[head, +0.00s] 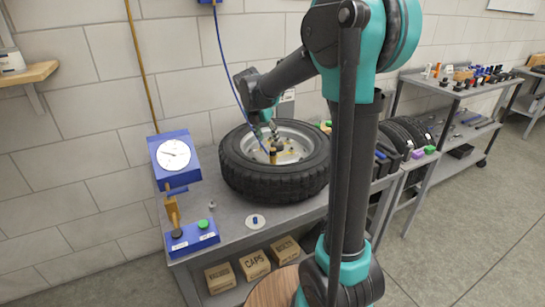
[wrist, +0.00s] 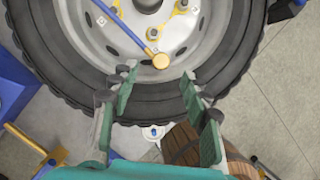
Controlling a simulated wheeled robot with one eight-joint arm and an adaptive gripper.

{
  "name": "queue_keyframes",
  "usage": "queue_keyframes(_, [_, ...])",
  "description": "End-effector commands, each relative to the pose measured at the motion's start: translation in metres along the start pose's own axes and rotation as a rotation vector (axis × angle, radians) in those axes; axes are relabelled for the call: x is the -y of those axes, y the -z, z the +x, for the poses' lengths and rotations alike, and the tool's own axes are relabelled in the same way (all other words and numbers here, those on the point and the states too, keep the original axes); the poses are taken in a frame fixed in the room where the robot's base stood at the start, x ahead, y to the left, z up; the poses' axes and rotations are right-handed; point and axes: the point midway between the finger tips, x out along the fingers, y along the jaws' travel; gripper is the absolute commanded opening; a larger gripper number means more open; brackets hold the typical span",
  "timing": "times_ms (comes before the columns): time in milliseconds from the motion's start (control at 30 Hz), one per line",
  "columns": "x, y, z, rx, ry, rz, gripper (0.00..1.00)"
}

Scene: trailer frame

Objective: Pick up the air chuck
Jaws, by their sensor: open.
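The air chuck (wrist: 161,61) shows in the wrist view as a round brass-coloured end on a blue hose, over the wheel's silver rim. In the head view the blue hose (head: 229,72) hangs down into the wheel, and a small yellow and dark piece (head: 273,153) shows at its lower end. The tyre (head: 275,185) lies flat on the grey bench. My gripper (wrist: 159,74) is open and empty above the tyre, its fingers apart on either side below the chuck in the wrist view. In the head view my gripper (head: 268,134) is over the rim, partly hard to make out.
A blue gauge stand (head: 175,158) with buttons stands left of the tyre. A white disc with a blue piece (head: 255,221) lies at the bench front. Labelled boxes (head: 254,266) sit below. Shelving with several parts (head: 462,88) stands at the right.

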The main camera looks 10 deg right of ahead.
Motion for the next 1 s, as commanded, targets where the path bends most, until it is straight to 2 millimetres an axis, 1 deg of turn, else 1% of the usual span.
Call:
queue_keyframes(33, [0.0,-0.001,0.01,0.0,0.001,0.002,0.47])
queue_keyframes(133, [0.0,0.0,0.024,0.0,0.0,0.001,0.47])
queue_keyframes(433, [0.001,0.001,0.045,-0.001,0.0,0.001,0.47])
queue_keyframes(600, [0.002,0.004,0.07,-0.001,0.0,0.002,0.47])
queue_keyframes(700, [0.002,0.004,0.082,0.0,0.0,0.001,0.47])
queue_keyframes(800, [0.002,0.004,0.087,0.0,0.0,0.001,0.47])
queue_keyframes(1000, [0.002,0.004,0.088,0.0,0.0,0.001,0.47])
